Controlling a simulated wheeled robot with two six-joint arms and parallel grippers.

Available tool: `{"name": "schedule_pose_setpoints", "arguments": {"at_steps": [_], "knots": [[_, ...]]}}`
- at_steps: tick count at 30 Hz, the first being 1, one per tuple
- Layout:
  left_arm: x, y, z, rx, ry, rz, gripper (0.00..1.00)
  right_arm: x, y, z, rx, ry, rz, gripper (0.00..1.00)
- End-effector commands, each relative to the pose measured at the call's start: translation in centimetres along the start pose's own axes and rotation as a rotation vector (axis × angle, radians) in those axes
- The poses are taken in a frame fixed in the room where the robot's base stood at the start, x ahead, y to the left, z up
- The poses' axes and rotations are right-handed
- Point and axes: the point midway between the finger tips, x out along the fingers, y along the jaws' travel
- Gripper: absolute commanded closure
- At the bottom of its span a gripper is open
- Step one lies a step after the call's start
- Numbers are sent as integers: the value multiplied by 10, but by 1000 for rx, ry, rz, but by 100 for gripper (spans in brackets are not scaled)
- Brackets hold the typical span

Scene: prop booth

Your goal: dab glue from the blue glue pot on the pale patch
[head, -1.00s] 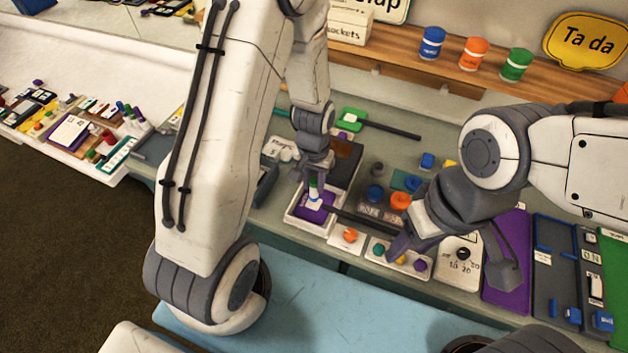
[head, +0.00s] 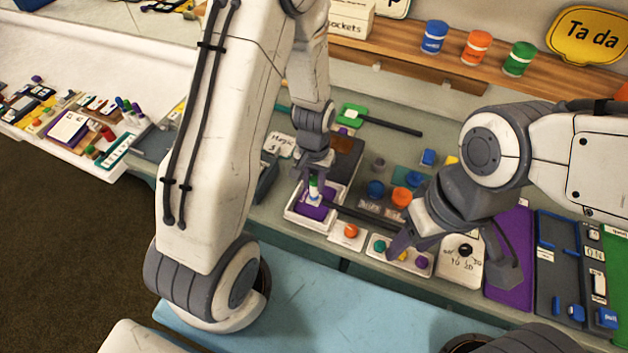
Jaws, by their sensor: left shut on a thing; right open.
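My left gripper (head: 314,172) points down and is shut on a small upright thing with a green band and a white lower part (head: 313,190). It is over a purple block (head: 310,209) in a white tray (head: 293,213); I cannot tell whether they touch. A blue round pot (head: 376,189) stands on the table to the right, and a blue labelled pot (head: 433,37) stands on the back shelf. I cannot tell which is the glue pot. The pale patch cannot be made out for sure. My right gripper (head: 452,258) is open and empty above the front right of the table.
An orange pot (head: 401,198) stands beside the blue one on the table. A dark rod (head: 365,219) lies between tray and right gripper. Cards with coloured knobs (head: 350,236) line the front edge. A purple panel (head: 511,250) and switch boards (head: 575,270) lie at right.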

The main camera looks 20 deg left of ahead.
Motion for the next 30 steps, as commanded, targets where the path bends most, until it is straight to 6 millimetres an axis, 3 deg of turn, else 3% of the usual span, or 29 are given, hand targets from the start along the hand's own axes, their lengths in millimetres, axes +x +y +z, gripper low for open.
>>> {"name": "schedule_pose_setpoints", "arguments": {"at_steps": [30], "knots": [[11, 0, 0, 0, 0, 0, 100, 8, 1, 0, 0, 0, 0, 50]]}}
